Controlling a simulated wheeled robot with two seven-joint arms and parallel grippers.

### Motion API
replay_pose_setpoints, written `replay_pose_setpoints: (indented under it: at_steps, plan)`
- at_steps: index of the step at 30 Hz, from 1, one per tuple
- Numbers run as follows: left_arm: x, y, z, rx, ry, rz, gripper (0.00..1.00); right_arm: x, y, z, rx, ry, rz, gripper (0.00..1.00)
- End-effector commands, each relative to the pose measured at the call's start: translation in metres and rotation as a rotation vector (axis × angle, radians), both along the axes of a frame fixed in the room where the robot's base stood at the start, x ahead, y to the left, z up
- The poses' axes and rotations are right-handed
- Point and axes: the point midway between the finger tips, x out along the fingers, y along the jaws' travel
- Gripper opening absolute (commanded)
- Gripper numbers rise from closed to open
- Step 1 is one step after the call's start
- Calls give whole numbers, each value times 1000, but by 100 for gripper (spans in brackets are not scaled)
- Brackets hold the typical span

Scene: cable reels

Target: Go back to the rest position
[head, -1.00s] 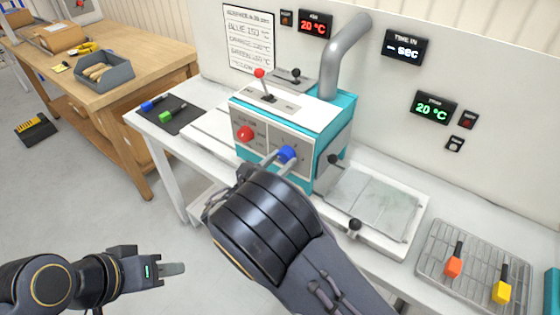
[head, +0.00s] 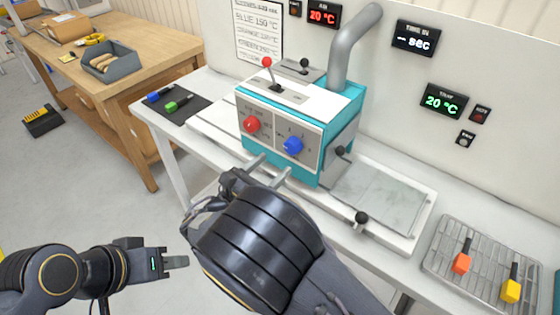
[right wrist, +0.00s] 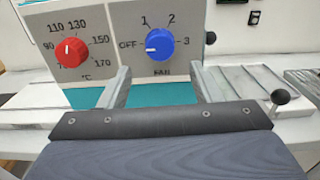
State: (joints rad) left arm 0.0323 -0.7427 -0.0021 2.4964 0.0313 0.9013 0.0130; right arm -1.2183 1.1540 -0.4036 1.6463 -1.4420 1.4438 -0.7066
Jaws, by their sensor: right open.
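The teal and white machine (head: 296,120) stands on the white bench, with a red knob (head: 251,124) and a blue knob (head: 293,145) on its front. In the right wrist view the red knob (right wrist: 72,53) points near the low end of its scale, and the blue fan knob (right wrist: 159,44) points toward OFF. My right gripper (head: 272,166) is open and empty in front of the panel, its fingers (right wrist: 158,88) apart below the blue knob and clear of it. My left gripper (head: 180,262) is low at the left, over the floor; its finger gap does not show clearly.
A wire rack (head: 443,262) with orange and yellow tools is at the right. A dark mat (head: 182,117) with blue and green tools lies left of the machine. A wooden table (head: 135,68) with a grey bin (head: 112,65) stands behind at left.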

Motion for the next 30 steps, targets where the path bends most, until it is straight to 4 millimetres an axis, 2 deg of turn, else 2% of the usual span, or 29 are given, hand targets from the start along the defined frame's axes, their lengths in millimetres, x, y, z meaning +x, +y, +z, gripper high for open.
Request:
replay_pose_setpoints:
  at_steps: [5,20,23,26,30]
  plan:
    - [0,0,-3,0,0,0,36,-10,7,0,1,-1,-1,58]
    - [0,0,-3,0,0,0,36,-10,5,1,7,2,-6,58]
    - [0,0,-3,0,0,0,36,-8,-15,1,72,29,-58,58]
    - [0,0,-3,0,0,0,36,-8,-62,1,240,85,-186,58]
    - [0,0,-3,0,0,0,36,-31,-145,-8,605,165,-457,58]
